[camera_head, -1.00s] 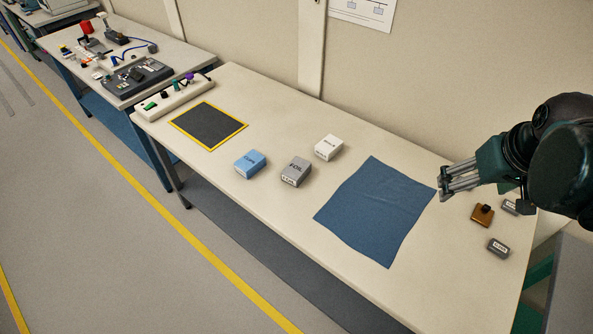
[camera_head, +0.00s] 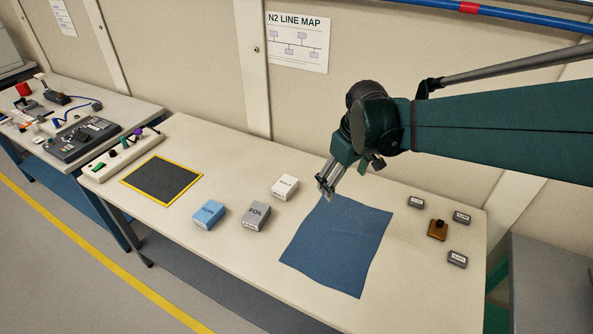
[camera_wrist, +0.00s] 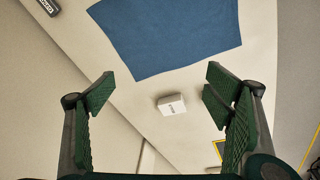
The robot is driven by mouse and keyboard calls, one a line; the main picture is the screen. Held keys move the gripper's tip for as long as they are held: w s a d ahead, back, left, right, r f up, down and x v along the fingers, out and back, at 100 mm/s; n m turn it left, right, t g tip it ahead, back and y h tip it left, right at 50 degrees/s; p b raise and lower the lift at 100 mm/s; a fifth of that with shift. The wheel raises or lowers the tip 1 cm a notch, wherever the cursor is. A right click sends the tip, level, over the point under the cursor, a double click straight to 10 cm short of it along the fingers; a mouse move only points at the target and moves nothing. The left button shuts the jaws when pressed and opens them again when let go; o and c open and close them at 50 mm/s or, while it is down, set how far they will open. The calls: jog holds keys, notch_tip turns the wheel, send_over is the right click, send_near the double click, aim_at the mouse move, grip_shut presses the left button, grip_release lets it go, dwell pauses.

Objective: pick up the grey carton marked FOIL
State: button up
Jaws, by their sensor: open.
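The grey carton marked FOIL (camera_head: 256,216) lies on the table in the head view, between a blue carton (camera_head: 208,214) and the blue cloth (camera_head: 335,245). A white carton (camera_head: 285,187) lies just behind it. My gripper (camera_head: 326,187) is open and empty, above the table near the back edge of the cloth, to the right of the FOIL carton and apart from it. In the wrist view, my open fingers (camera_wrist: 155,95) frame the white carton (camera_wrist: 171,105) and the blue cloth (camera_wrist: 165,35). I cannot see the FOIL carton in the wrist view.
Several small grey boxes and a brown block (camera_head: 438,230) lie at the right end. The wall runs along the back.

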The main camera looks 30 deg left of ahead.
jog(key=s+a+f+n+g+p, duration=0.15)
jog(key=a+f, duration=0.25)
jog(key=a, duration=0.4)
jog(key=a+f+n, duration=0.2)
jog(key=a+f, duration=0.1)
jog(key=a, duration=0.6)
jog(key=n+h+p, duration=0.1)
jog(key=n+p, duration=0.1)
jog(key=n, duration=0.1)
send_over(256, 212)
jog(key=shift+g, duration=0.25)
notch_tip(256, 212, down, 9)
jog(key=shift+a+r, duration=0.1)
jog(key=shift+r, duration=0.05)
jog(key=shift+f+b, duration=0.3)
jog(key=shift+f, duration=1)
jog(key=shift+w+f+b, duration=0.1)
jog(key=shift+f+b, duration=0.25)
jog(key=shift+f, duration=2.25)
jog(key=c, duration=1)
